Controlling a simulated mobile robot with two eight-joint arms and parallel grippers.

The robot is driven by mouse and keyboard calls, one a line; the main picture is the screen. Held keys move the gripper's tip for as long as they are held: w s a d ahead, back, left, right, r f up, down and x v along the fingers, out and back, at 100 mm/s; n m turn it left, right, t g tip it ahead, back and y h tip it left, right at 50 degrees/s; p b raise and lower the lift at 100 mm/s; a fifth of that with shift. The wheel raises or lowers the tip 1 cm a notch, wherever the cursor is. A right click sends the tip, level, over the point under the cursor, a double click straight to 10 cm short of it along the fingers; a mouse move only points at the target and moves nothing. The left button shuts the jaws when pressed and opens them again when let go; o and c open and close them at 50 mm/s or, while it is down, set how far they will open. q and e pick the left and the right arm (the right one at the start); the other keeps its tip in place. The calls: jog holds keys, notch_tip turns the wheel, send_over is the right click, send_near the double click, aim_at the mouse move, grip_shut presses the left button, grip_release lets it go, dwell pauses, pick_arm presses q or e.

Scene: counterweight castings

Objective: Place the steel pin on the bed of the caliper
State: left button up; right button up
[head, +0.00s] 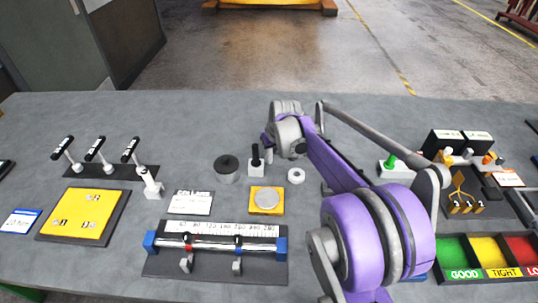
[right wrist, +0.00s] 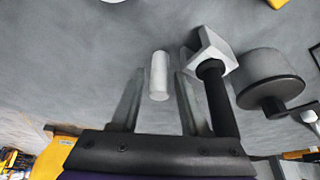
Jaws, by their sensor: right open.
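The steel pin (right wrist: 159,74) is a pale grey cylinder in the right wrist view. It appears to stand upright on the bench, between the two finger lines of my right gripper (right wrist: 158,98), with gaps on both sides. That gripper is open and also shows in the head view (head: 268,141), at the far middle of the bench. The caliper (head: 215,262) lies at the front in the head view, with a printed scale, a steel rail, blue end blocks and two sliders on a dark base. My left gripper is not in view.
A white block with a black post (right wrist: 218,90) stands close beside the right finger, near a dark round weight (right wrist: 270,90). In the head view, a white ring (head: 296,175) and a yellow plate (head: 255,208) lie nearby. Coloured bins (head: 490,273) are at the right.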

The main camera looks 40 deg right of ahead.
jog(key=shift+x, duration=1.05)
jog(key=shift+c, duration=0.2)
grip_shut()
jog(key=shift+r, duration=0.1)
